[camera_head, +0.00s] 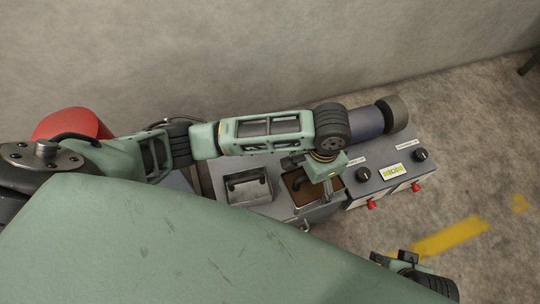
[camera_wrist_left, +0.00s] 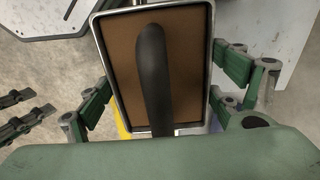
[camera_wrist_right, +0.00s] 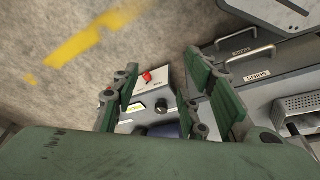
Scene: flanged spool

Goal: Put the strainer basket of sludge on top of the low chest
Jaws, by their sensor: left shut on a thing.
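The strainer basket (camera_head: 298,186), a rectangular metal-rimmed basket with brown sludge and a black handle, is at the grey bench. It fills the upper middle of the left wrist view (camera_wrist_left: 183,75), with its handle running down its centre. My left gripper (camera_head: 322,172) is shut on the basket from above, with green fingers on both sides in its wrist view. I cannot tell whether they press on handle or walls. My right gripper (camera_wrist_right: 165,95) is open and empty; it also shows low right in the head view (camera_head: 404,260). I cannot make out the low chest for certain.
Drawers (camera_wrist_right: 245,62) show in the right wrist view. Floor with yellow marking (camera_head: 450,238) is open at right.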

